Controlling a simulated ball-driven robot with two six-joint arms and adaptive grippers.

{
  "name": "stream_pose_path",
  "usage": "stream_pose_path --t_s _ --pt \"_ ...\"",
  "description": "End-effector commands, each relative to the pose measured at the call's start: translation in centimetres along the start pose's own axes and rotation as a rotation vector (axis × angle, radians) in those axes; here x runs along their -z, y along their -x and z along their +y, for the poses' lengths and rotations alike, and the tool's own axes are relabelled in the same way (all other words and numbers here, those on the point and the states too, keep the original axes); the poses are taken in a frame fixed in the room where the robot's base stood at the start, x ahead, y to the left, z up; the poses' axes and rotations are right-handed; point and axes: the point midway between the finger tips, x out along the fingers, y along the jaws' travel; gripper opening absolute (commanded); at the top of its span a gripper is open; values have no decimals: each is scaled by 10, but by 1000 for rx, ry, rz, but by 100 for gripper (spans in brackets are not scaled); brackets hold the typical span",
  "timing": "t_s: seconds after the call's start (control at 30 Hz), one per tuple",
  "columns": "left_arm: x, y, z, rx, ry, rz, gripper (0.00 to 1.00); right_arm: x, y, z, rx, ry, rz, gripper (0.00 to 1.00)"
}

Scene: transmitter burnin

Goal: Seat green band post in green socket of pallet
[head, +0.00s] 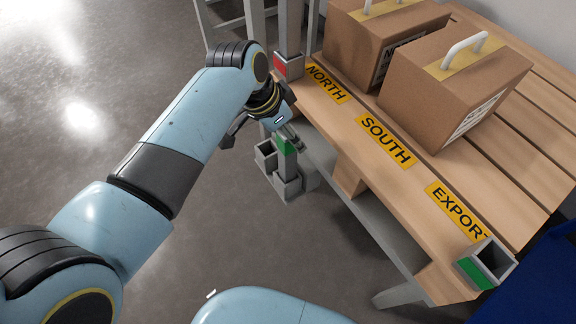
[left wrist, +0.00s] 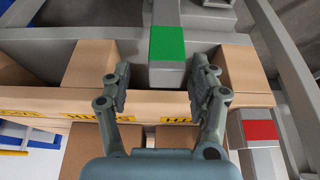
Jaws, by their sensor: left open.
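The green band post (head: 285,147) is a grey post with a green band. It stands at the pallet's left side, by grey open-topped holders (head: 288,187); its lower part seems to sit in one of them. My left gripper (head: 274,128) is at its upper end. In the left wrist view the open fingers (left wrist: 160,78) are on either side of the post's grey end, with the green face (left wrist: 168,43) just beyond; contact is not clear. The pallet's green socket (head: 487,265), a grey square cup with a green band, is empty at the near corner. My right gripper is out of view.
Two cardboard boxes (head: 372,40) (head: 440,90) with handles stand on the wooden pallet (head: 510,125). A grey post stands at the red-banded socket (head: 288,67) by the NORTH label. Open floor (head: 100,110) lies left; something blue (head: 545,275) is at lower right.

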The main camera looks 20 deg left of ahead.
Motion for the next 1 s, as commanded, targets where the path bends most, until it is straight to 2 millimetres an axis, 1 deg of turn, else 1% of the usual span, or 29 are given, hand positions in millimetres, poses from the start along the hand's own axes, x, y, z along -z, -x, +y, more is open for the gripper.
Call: stream_pose_path --t_s 0.17,0.2,0.3,0.4,0.6,1.0 --pt "-4 -31 -5 -2 1 -3 61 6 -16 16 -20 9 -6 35" --pt "-5 -37 -6 -2 1 -4 61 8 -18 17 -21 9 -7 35" --pt "-4 -48 -5 -2 1 -3 61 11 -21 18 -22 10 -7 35" --pt "-3 -51 -6 0 1 -1 61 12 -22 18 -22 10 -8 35" --pt "-2 -50 -6 1 1 0 61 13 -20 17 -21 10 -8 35" --pt "-2 -50 -6 0 1 -1 8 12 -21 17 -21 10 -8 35"
